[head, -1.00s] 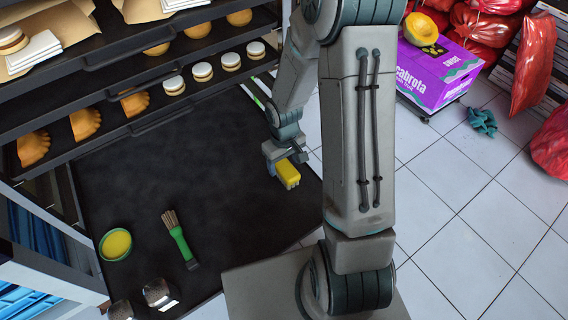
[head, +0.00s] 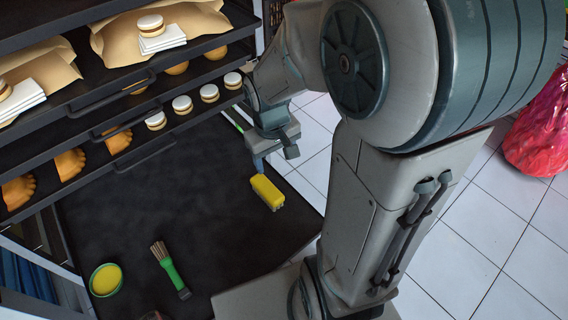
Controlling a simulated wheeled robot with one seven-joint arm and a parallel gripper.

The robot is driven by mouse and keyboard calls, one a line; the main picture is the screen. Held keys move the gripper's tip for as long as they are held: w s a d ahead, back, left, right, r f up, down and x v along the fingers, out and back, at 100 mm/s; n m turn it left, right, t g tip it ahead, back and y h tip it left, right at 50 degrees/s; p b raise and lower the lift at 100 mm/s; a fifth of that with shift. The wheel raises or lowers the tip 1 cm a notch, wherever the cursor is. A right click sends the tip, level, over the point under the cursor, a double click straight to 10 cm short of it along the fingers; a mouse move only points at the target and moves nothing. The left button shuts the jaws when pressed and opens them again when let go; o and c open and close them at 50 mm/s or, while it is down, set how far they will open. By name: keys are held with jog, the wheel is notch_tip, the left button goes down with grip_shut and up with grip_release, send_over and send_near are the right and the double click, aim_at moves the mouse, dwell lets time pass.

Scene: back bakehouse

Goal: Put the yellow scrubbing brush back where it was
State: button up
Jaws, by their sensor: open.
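The yellow scrubbing brush (head: 267,191) lies on the black tray surface (head: 190,215) near its right edge, in the head view. My gripper (head: 271,158) is just above and behind the brush, apart from it. Its jaws are open and nothing shows between them; the far finger is partly hidden.
A green-handled brush (head: 170,270) and a green bowl with yellow contents (head: 106,280) lie at the tray's front left. A rack shelf (head: 110,160) with pastries and small layered cakes overhangs the back. The tray's middle is clear. White floor tiles (head: 480,230) lie to the right.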

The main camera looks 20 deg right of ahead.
jog(key=s+r+m+t, duration=0.1)
jog(key=s+r, duration=0.5)
jog(key=s, duration=0.2)
jog(key=shift+a+r+m+y, duration=0.3)
jog(key=shift+a+r+m, duration=0.05)
jog(key=shift+m, duration=0.05)
jog(key=shift+c, duration=0.4)
jog(key=c, duration=0.5)
jog(key=shift+a, duration=0.1)
jog(key=shift+c, duration=0.3)
